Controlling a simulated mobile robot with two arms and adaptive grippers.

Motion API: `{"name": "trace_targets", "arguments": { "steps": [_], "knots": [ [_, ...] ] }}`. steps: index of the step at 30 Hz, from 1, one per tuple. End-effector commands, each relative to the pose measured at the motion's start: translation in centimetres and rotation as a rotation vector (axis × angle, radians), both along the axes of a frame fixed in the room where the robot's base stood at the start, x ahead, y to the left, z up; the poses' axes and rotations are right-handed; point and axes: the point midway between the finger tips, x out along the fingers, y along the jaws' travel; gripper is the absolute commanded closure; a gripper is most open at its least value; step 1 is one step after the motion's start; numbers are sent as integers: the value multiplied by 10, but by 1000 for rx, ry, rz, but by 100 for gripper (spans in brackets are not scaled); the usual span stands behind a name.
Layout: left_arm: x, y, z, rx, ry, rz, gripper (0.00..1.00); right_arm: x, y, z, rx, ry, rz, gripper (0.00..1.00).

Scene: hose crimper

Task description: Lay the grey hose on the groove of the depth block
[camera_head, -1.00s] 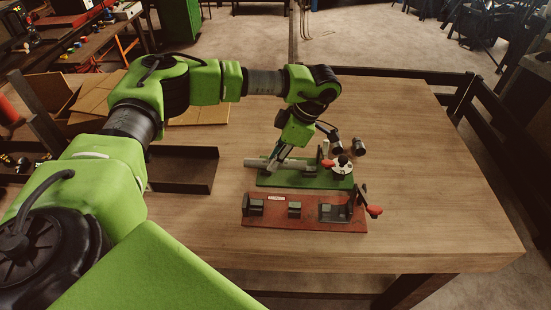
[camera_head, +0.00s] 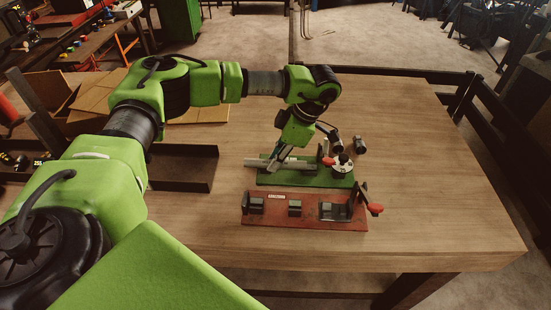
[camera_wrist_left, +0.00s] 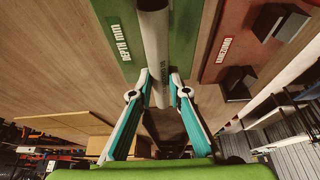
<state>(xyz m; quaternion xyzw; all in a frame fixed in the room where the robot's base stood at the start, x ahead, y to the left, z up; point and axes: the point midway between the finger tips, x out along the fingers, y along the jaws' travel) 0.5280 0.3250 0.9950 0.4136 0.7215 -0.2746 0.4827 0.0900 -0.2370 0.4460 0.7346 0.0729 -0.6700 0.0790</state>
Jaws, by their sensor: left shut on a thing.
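My left gripper (camera_head: 275,166) is shut on the grey hose (camera_head: 255,163), which lies level along the back of the green board (camera_head: 265,182). In the left wrist view the two teal-sided fingers (camera_wrist_left: 160,82) close on the hose (camera_wrist_left: 156,45) from both sides. The gripper covers part of the hose in the head view. I cannot make out the groove of the depth block or tell whether the hose touches it. My right gripper is not in view.
A round white-topped fixture with a black knob (camera_head: 342,162) stands at the green board's right end. A red board (camera_head: 275,217) with black blocks and a red-handled lever (camera_head: 374,209) lies in front. The table's right side is clear.

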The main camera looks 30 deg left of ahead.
Motion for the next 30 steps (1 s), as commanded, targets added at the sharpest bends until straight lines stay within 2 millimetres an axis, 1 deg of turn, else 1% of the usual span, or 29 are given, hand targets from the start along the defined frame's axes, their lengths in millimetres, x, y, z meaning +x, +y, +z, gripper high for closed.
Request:
{"name": "trace_targets", "arguments": {
  "steps": [24, 25, 27, 30],
  "knots": [
    [0, 0, -3, 0, 1, 0, 100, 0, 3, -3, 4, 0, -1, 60],
    [0, 0, -3, 0, 1, 0, 79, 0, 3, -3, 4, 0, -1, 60],
    [-1, 0, -3, 0, 1, 0, 64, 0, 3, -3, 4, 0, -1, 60],
    [0, 0, -3, 0, 1, 0, 64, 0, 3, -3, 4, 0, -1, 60]
  ]
}}
